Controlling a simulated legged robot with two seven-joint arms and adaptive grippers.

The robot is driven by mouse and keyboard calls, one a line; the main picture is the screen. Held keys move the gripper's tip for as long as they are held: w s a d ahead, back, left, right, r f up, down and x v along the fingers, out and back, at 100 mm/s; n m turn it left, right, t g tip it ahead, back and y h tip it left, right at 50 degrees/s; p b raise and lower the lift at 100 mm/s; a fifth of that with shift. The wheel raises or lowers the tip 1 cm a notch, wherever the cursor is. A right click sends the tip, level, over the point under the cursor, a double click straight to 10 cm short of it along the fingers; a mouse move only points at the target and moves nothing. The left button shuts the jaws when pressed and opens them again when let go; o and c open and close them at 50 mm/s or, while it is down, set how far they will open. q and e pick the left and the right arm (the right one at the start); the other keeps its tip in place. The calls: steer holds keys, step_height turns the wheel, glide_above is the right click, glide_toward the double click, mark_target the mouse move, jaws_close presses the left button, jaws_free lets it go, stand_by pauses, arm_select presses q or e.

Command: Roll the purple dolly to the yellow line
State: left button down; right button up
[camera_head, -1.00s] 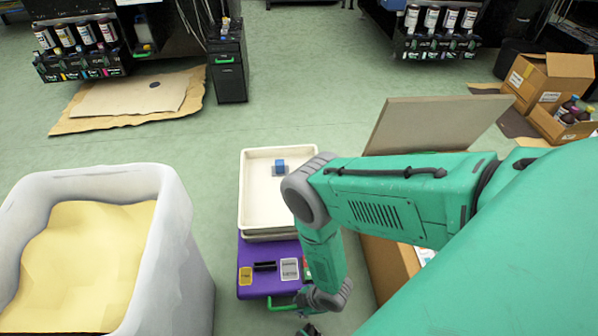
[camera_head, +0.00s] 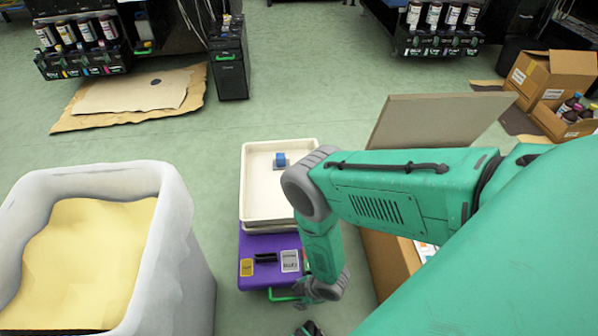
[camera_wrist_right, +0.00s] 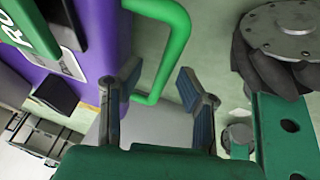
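The purple dolly (camera_head: 262,243) is on the green floor at the lower middle of the head view. A white tray (camera_head: 250,212) with a small blue item (camera_head: 280,159) in it rests on its far part. The dolly's green handle (camera_head: 280,296) is at its near end and also shows in the right wrist view (camera_wrist_right: 178,30). My right gripper (camera_wrist_right: 158,82) is open at this handle, with a finger on either side of the bar; contact is unclear. In the head view my right forearm partly covers the dolly. My left gripper is out of view. No yellow line shows.
A large grey-white bin (camera_head: 190,255) of yellow material stands left of the dolly. An open cardboard box (camera_head: 388,262) stands to the right, partly behind my arm. Flattened cardboard (camera_head: 130,97) and a black cabinet (camera_head: 230,75) are farther off. Floor beyond the dolly is clear.

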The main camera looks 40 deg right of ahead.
steer(key=shift+s+r, duration=0.15)
steer(key=shift+r, duration=0.05)
steer(key=v, duration=1.1)
steer(key=shift+s+d+r, duration=0.1)
steer(key=shift+d+r, duration=0.05)
steer(key=shift+r, duration=0.1)
